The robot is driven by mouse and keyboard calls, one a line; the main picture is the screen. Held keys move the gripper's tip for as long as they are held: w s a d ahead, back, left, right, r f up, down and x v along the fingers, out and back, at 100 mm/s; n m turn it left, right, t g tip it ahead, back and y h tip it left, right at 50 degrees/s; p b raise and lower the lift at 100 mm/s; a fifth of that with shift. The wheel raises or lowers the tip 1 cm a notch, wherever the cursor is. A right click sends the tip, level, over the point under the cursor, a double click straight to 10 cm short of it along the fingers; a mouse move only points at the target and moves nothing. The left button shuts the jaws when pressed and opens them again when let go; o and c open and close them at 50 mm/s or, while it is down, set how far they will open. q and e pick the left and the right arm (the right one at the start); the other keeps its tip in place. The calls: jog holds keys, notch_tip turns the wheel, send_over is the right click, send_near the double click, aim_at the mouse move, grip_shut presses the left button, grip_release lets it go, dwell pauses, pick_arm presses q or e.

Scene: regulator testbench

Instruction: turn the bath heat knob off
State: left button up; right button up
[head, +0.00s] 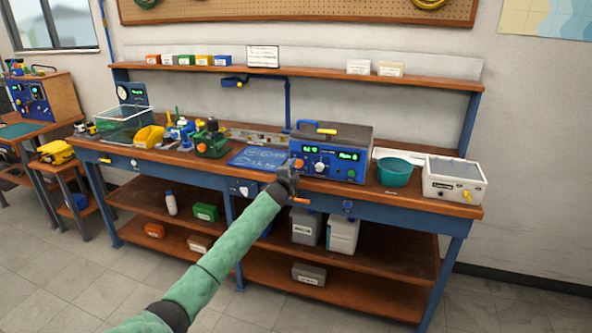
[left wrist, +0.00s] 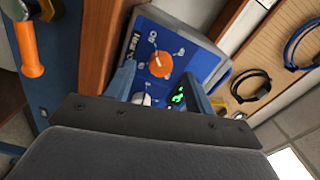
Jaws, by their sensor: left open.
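The bath unit is a box with a blue front panel (head: 343,171) on the bench. Its orange heat knob (head: 298,163) is at the panel's left, beside a white knob (head: 319,167) and green lit displays. In the left wrist view the orange knob (left wrist: 160,64) shows whole, with small marks around it; its setting is too small to read. My left gripper (head: 292,168) is open and empty in front of the panel's left part. In the left wrist view its fingers stand either side of the knob's line, apparently short of it. My right gripper is not in view.
A teal bowl (head: 394,172) and a white device (head: 455,181) stand right of the bath. A blue mat (head: 257,157) and a green device (head: 211,141) lie to its left. An orange handle (left wrist: 28,45) hangs at the bench's front edge, near my gripper.

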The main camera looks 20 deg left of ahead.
pick_arm(q)
jog(key=shift+s+b, duration=0.3)
jog(key=shift+s, duration=1.6)
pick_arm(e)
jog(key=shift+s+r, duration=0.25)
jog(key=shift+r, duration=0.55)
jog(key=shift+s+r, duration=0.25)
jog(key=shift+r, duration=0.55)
pick_arm(q)
jog(key=s+d+r+n+g+y, duration=0.2)
jog(key=s+r+n+g, duration=0.1)
jog(key=s+n, duration=0.25)
jog(key=s+d+r+n+g+y, duration=0.2)
jog(key=s+n+g, duration=0.1)
jog(key=s+n, duration=0.3)
jog(key=s+d+f+g+h, duration=0.1)
jog(key=s+d+f+g, duration=0.2)
jog(key=s+f, duration=0.7)
jog(key=s+d+f+n+g+h, duration=0.1)
jog(key=s+d+f+g, duration=0.3)
jog(key=s, duration=2.8)
jog(key=s+d+f+n+g+h, duration=0.1)
jog(key=s+d+f, duration=0.4)
jog(key=s+f, duration=1.1)
jog(key=s+g+h, duration=0.1)
jog(key=s+g, duration=0.1)
jog(key=s, duration=0.3)
jog(key=shift+s+d+h, duration=0.15)
jog(key=shift+d+h, duration=0.15)
